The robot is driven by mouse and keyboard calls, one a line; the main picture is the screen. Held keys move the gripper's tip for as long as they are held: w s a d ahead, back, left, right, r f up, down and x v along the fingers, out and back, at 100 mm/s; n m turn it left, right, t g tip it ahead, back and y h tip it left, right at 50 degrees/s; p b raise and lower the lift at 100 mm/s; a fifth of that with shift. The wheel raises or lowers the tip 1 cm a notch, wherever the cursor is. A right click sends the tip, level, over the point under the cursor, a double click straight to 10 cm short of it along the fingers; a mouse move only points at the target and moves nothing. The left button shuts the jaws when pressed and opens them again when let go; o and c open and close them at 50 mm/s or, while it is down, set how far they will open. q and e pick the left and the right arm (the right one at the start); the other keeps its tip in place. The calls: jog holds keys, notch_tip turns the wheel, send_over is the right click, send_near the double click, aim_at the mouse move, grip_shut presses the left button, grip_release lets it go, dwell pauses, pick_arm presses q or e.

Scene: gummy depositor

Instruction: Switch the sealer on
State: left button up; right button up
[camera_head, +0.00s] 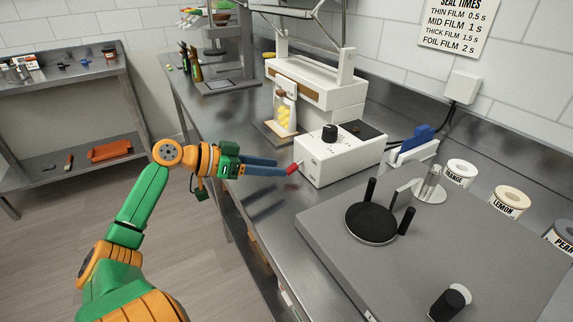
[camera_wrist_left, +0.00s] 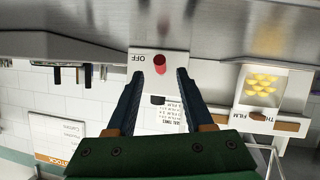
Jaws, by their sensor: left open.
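The sealer's white control box (camera_head: 340,160) sits on the steel bench, with a black knob (camera_head: 330,133) on top. A red switch (camera_head: 292,169) sticks out of the box's near left face. In the left wrist view, which is upside down, the red switch (camera_wrist_left: 160,64) stands beside the word OFF on the white face (camera_wrist_left: 148,55). My left gripper (camera_head: 281,167) is open, its two dark blue fingers pointing at that face. The fingertips (camera_wrist_left: 160,74) lie on either side of the switch with gaps. Whether either finger touches it I cannot tell. My right gripper is not in view.
Behind the box stands the white sealer body (camera_head: 325,95) with a bag of yellow gummies (camera_head: 286,112). A grey machine with a round black plate (camera_head: 370,223) fills the near right. Flavour jars (camera_head: 460,172) stand along the wall. The floor left of the bench is clear.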

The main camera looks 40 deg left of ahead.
aim_at(294, 166)
pick_arm(q)
jog(key=x, duration=0.3)
jog(key=shift+w+f, duration=0.1)
jog(key=shift+c, duration=0.3)
grip_shut()
jog(key=shift+r+p, duration=0.25)
jog(key=shift+p, duration=0.15)
notch_tip(294, 166, up, 3)
jog(key=g+y+p, duration=0.1)
jog(key=g+p, duration=0.2)
jog(key=p, duration=0.7)
jog(key=shift+r+g, duration=0.1)
jog(key=shift+g, duration=0.2)
jog(key=g+p, duration=0.2)
jog(key=p, duration=0.1)
jog(key=w+r+g+y+p, duration=0.1)
jog(key=p, duration=0.3)
jog(key=shift+d+n+g+y, duration=0.15)
jog(key=shift+n+g+y, duration=0.15)
jog(key=shift+g, duration=0.1)
jog(key=shift+w+d+g+y+p, duration=0.1)
jog(key=shift+w+g+y+p, duration=0.15)
jog(key=shift+g+p, duration=0.7)
